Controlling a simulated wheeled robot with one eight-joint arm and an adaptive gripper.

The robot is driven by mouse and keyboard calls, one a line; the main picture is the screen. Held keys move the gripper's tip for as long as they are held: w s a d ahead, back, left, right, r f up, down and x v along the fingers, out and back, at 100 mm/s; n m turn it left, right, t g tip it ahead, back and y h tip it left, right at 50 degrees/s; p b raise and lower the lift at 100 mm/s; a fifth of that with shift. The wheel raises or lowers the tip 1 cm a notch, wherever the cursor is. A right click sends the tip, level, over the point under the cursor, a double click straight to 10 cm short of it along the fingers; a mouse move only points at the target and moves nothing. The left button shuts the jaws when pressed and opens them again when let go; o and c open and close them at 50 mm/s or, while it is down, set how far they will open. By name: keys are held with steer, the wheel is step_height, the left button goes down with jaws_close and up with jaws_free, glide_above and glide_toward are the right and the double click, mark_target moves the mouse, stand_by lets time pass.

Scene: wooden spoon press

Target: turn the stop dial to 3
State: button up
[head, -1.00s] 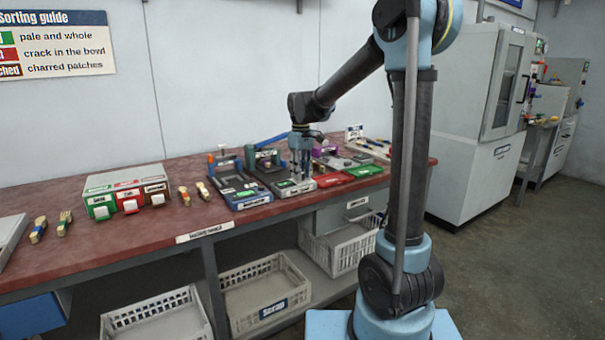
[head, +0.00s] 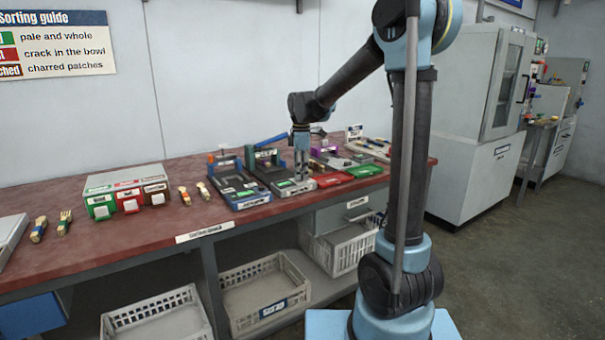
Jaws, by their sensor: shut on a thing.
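My gripper (head: 301,178) points straight down over the grey-topped unit (head: 283,189) near the front of the red bench. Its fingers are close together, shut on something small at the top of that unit. This appears to be the stop dial, but the fingers hide it. The dial's marks and setting are too small to read.
A blue-edged press unit (head: 238,188) stands just left of my gripper. A red tray (head: 334,179) and a green tray (head: 365,171) lie to the right. Three coloured bins (head: 127,192) and several wooden spoons are further left. Bare bench lies in front of the bins.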

steer(key=shift+w+r+n, duration=0.1)
steer(key=shift+w+n, duration=0.1)
steer(key=shift+n, duration=0.9)
steer(key=shift+c, duration=0.2)
steer(key=o, duration=1.1)
steer(key=shift+c, duration=0.2)
steer(key=shift+s, duration=0.1)
step_height(320, 180, up, 12)
